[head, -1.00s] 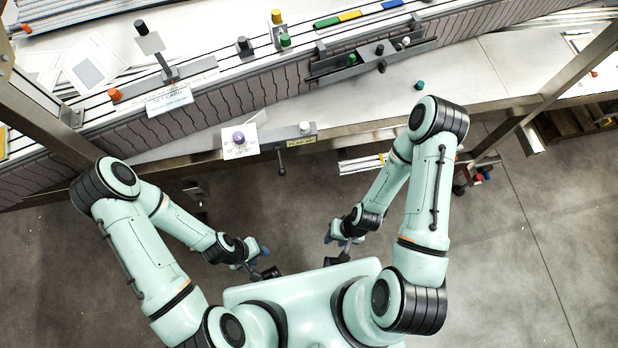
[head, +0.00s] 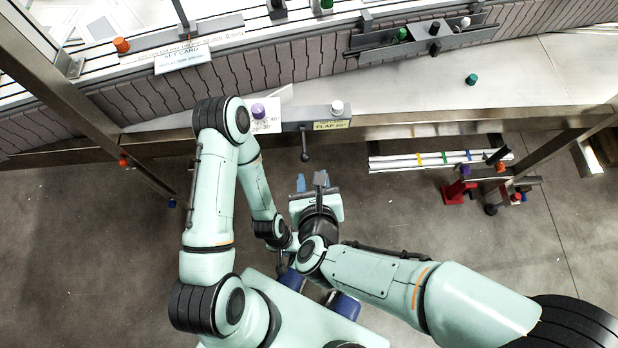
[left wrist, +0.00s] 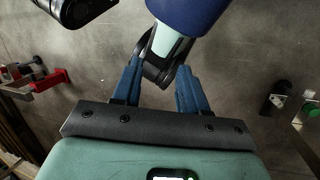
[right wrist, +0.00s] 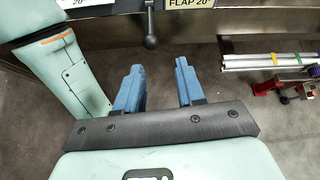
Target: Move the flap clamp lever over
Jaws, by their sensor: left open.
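The flap clamp lever (head: 305,145) is a dark rod with a round knob, pointing down from the grey clamp block (head: 291,116) at the bench's front edge. A yellow label on the block reads "FLAP 20°". The lever's knob (right wrist: 150,42) also shows in the right wrist view, ahead of the fingertips. My right gripper (head: 311,182) is open and empty, a little below the lever in the head view and apart from it. My left gripper (left wrist: 157,78) is open and empty, held low near my body; the head view mostly hides it.
A white card with a purple knob (head: 258,111) sits left of the clamp block. A white knob (head: 337,107) stands on the block. A green knob (head: 471,79) is on the bench to the right. White rails (head: 420,160) lie below the bench edge. Floor is clear between.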

